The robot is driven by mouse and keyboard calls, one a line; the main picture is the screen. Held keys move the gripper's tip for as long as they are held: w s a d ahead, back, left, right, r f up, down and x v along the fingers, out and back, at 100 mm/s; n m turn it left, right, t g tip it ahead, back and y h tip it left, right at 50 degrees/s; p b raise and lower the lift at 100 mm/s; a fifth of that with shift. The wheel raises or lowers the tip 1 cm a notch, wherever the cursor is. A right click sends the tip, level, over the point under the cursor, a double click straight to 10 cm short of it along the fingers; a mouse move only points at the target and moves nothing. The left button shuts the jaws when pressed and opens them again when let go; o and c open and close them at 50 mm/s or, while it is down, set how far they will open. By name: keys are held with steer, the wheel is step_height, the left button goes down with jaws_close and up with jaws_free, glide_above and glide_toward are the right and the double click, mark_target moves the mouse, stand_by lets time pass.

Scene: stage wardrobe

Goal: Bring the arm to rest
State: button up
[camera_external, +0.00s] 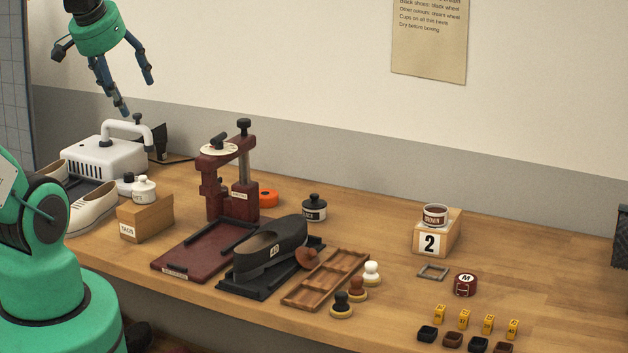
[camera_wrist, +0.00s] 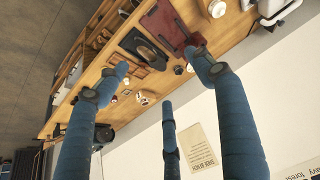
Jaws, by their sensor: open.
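My gripper (camera_external: 124,90) is raised at the upper left in the external view, well above the bench and near the wall. Its blue fingers are spread apart with nothing between them. In the wrist view the open fingers (camera_wrist: 165,95) reach across the picture, with the bench and wall beyond them. The green wrist is at the top edge of the external view. My green arm and base fill the lower left.
Below stand a white machine (camera_external: 105,152) with a raised handle, cream shoes (camera_external: 92,209), and a dark red press (camera_external: 228,180). The air around my gripper looks clear.

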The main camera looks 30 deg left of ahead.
step_height(320, 180, down, 4)
steer(key=b, duration=0.3)
